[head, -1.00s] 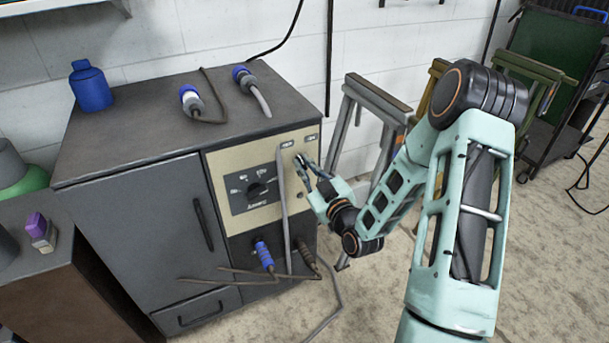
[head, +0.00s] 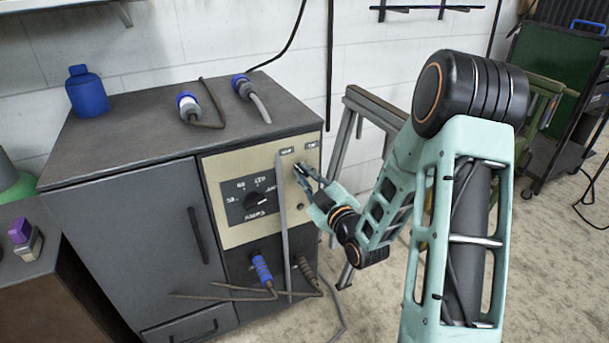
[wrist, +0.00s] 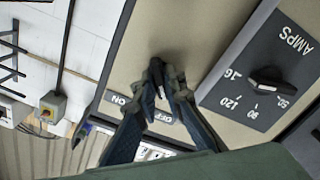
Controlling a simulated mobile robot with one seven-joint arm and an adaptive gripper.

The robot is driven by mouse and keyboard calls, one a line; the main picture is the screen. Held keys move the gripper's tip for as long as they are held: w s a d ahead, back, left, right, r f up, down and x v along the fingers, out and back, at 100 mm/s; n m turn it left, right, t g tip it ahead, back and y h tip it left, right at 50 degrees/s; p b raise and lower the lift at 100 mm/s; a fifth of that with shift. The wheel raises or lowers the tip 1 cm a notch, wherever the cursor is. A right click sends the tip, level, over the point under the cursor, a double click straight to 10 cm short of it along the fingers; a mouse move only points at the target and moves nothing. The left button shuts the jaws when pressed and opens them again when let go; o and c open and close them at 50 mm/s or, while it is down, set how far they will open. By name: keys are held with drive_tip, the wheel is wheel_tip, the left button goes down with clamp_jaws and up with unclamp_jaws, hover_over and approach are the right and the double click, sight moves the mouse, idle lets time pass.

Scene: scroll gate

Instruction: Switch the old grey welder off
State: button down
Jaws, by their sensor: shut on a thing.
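The old grey welder (head: 115,215) is a dark grey cabinet with a cream control panel (head: 226,171) at its right front. My gripper (head: 299,172) is at the panel's upper right, just below two small white labels. In the wrist view my gripper (wrist: 158,88) has its fingertips brought together against the cream panel, shut on what looks like a small dark switch. The fingers hide most of the switch, so its position cannot be told. The ON label (wrist: 121,101) and the OFF label (wrist: 163,117) show beside the fingers.
An AMPS dial (head: 256,199) is on the panel. Blue-ended plugs (head: 188,104) and a blue bottle (head: 89,91) sit on the cabinet top. A metal trestle (head: 347,135) stands right of the welder.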

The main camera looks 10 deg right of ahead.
drive_tip(key=c, duration=2)
unclamp_jaws()
drive_tip(key=v, duration=0.7)
drive_tip(key=shift+s+d, duration=0.1)
drive_tip(key=shift+s, duration=0.15)
